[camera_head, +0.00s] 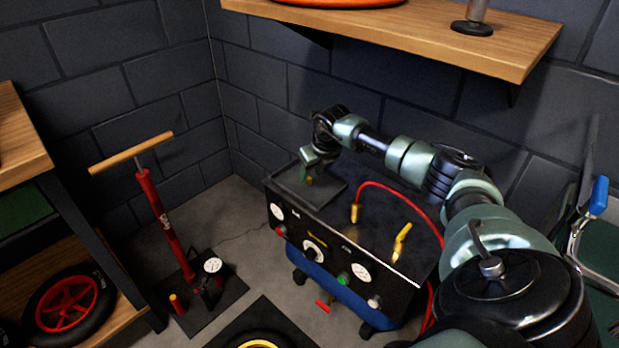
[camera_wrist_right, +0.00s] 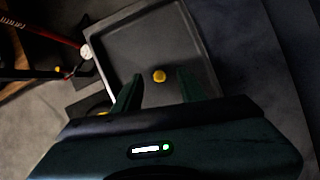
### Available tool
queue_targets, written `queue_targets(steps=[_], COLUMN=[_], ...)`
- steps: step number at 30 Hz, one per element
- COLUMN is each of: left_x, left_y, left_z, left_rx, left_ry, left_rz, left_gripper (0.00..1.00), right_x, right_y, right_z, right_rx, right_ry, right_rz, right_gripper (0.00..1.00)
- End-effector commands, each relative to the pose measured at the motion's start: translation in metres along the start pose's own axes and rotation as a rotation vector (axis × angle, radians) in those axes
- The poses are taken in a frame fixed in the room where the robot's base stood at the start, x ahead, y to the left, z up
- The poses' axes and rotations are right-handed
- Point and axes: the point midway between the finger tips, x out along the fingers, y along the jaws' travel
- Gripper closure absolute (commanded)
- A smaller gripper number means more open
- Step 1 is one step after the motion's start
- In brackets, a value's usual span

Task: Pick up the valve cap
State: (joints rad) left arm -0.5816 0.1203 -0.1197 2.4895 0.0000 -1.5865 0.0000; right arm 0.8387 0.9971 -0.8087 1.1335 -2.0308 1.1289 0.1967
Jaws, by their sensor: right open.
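The valve cap is a small yellow piece (camera_wrist_right: 159,76) lying in a shallow dark tray (camera_wrist_right: 205,60) in the right wrist view. In the head view the cap (camera_head: 310,181) is a small yellow spot just below my right gripper (camera_head: 309,172), and the tray (camera_head: 325,196) is on the far left end of the compressor top. My right gripper also shows in the right wrist view (camera_wrist_right: 158,90). Its two fingers are apart, with the cap beyond and between them, and nothing is held. My left gripper is not in view.
The compressor (camera_head: 385,235) carries a red hose (camera_head: 400,190) with a brass end and a yellow fitting (camera_head: 402,240). A wooden shelf (camera_head: 420,30) hangs above my right arm. A red floor pump (camera_head: 165,225) stands at left, near a wheel (camera_head: 70,305).

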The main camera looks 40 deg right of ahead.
Motion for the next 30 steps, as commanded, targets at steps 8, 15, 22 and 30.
queue_targets(steps=[8, 15, 22, 30], left_x=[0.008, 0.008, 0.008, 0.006], left_y=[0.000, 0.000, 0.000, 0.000], left_z=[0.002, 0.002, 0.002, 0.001], left_rx=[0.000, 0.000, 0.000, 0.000], left_ry=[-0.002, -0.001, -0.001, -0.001], left_rz=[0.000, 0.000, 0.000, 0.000], left_gripper=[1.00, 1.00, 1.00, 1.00], right_x=[0.020, 0.019, 0.019, 0.014], right_y=[0.001, 0.001, 0.001, 0.001], right_z=[0.000, 0.000, 0.000, 0.002], right_rx=[-0.001, -0.001, -0.001, -0.001], right_ry=[-0.001, 0.000, 0.000, -0.001], right_rz=[0.001, 0.001, 0.002, 0.001], right_gripper=[0.59, 0.87, 1.00, 1.00])
